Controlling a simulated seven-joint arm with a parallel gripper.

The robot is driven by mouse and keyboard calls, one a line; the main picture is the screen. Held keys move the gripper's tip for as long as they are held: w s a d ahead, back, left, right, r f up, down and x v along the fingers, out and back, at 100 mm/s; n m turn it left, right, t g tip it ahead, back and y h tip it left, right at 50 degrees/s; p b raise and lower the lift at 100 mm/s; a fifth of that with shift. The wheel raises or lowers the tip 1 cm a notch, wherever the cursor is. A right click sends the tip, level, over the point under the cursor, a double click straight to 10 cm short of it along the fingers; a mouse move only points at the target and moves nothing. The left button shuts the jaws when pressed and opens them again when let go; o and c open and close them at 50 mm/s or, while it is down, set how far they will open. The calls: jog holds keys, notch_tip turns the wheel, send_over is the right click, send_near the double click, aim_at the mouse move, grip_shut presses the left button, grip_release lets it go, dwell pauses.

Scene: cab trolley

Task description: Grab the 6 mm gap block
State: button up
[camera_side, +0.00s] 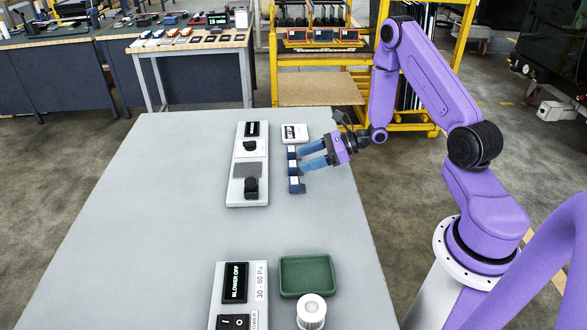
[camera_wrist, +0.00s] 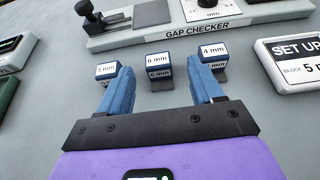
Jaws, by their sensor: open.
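The 6 mm gap block (camera_wrist: 158,66) is a small blue block with white labels, standing in the middle of a row of three in the wrist view. It also shows in the side view (camera_side: 293,168). The 5 mm block (camera_wrist: 106,71) is to its left and the 4 mm block (camera_wrist: 212,54) to its right. My gripper (camera_wrist: 161,80) is open and empty. Its blue fingers point at the row, with the 6 mm block seen between and just beyond the tips. In the side view my gripper (camera_side: 300,160) is close beside the row; its exact height is unclear.
The gap checker (camera_wrist: 190,33) lies behind the blocks. A set-up sign (camera_wrist: 292,65) stands right of the row. On the grey table (camera_side: 150,220), a green tray (camera_side: 306,276), a white cylinder (camera_side: 311,311) and a blower panel (camera_side: 237,290) stand nearer the side camera.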

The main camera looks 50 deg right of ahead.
aim_at(293, 164)
jog(key=x, duration=0.5)
jog(key=shift+s+f, duration=0.15)
jog(key=c, duration=1.1)
